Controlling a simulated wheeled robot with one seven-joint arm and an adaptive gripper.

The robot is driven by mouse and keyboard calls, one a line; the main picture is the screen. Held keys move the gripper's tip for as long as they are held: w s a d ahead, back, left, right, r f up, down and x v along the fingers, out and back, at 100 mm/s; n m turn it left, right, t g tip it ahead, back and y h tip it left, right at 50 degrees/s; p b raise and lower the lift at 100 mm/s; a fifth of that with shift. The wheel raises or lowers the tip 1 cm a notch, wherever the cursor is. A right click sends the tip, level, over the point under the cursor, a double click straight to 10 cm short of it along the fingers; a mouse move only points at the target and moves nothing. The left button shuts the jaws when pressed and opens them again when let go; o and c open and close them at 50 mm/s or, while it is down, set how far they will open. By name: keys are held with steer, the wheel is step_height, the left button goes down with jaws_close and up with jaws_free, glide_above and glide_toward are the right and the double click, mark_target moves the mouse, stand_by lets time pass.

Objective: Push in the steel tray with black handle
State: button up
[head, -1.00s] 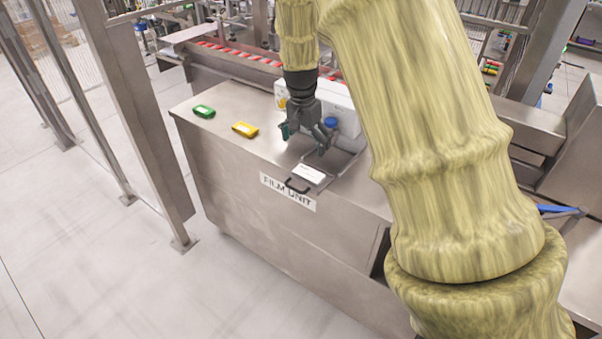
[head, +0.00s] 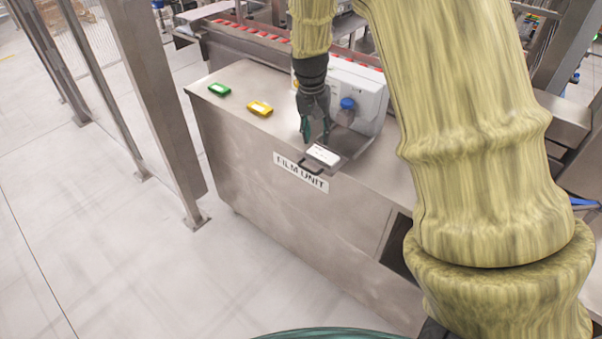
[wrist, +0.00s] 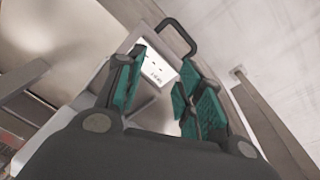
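The steel tray (head: 352,152) lies on the steel cabinet top in front of a white machine. Its black handle (head: 310,171) faces the front edge, above the FILM UNIT label. A white block or card (head: 323,154) sits on the tray near the handle. The handle (wrist: 181,32) also shows beyond my fingers in the wrist view. My gripper (head: 315,138) hangs over the tray area, just behind the white piece. In the wrist view my gripper (wrist: 160,92) is open, with nothing between its green-padded fingers. I cannot tell whether a fingertip touches the tray.
A yellow case (head: 259,108) and a green case (head: 219,89) lie to the left on the cabinet (head: 240,150). A steel post (head: 160,110) stands at the left.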

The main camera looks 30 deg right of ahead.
steer(key=n, duration=0.1)
steer(key=s+a+n, duration=0.1)
steer(key=n, duration=0.1)
steer(key=a+f+n, duration=0.1)
steer(key=n, duration=0.1)
steer(key=shift+s+a+b, duration=0.2)
steer(key=shift+a+b, duration=0.05)
steer(key=shift+b, duration=0.1)
jaws_close()
steer(key=s+a+f+n+t+h+b, duration=0.15)
steer(key=a+n, duration=0.35)
steer(key=n, duration=0.8)
steer(key=s+a+n+g+b, duration=0.15)
steer(key=a+n, duration=0.35)
steer(key=n, duration=0.7)
steer(key=w+d+f+t+p, duration=0.1)
steer(key=w+d+f+p, duration=0.1)
steer(key=d+f, duration=0.3)
steer(key=shift+a+p+x, duration=0.2)
steer(key=shift+p+x, duration=0.25)
steer(key=shift+x, duration=1.4)
